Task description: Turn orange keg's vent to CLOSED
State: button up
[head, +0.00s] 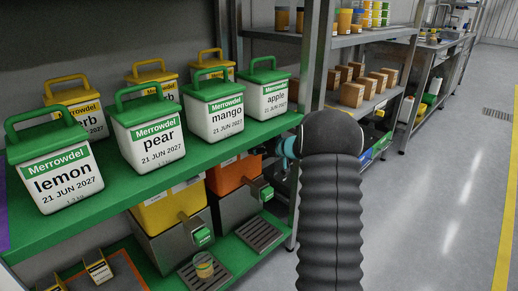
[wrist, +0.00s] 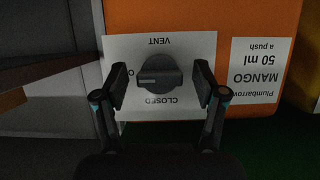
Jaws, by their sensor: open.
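The orange keg (head: 230,174) stands on the lower green shelf in the head view, and its orange face (wrist: 200,18) fills the back of the wrist view. A white vent plate (wrist: 120,50) on that face reads VENT and CLOSED upside down, with a partly hidden word at the left. The dark vent knob (wrist: 159,74) sits on the plate; its pale line lies roughly level, toward the left word. My gripper (wrist: 160,90) is open, one finger either side of the knob, with visible gaps. In the head view my arm hides most of the gripper.
A MANGO 50 ml label (wrist: 257,70) is right of the plate. A yellow keg (head: 165,213) stands left of the orange one. The green shelf above holds several tubs, including the mango tub (head: 215,105). A shelf post (head: 308,100) rises near my arm. The floor at right is clear.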

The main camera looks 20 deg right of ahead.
jog(key=shift+w, duration=0.15)
jog(key=c, duration=1.2)
jog(key=shift+o, duration=0.2)
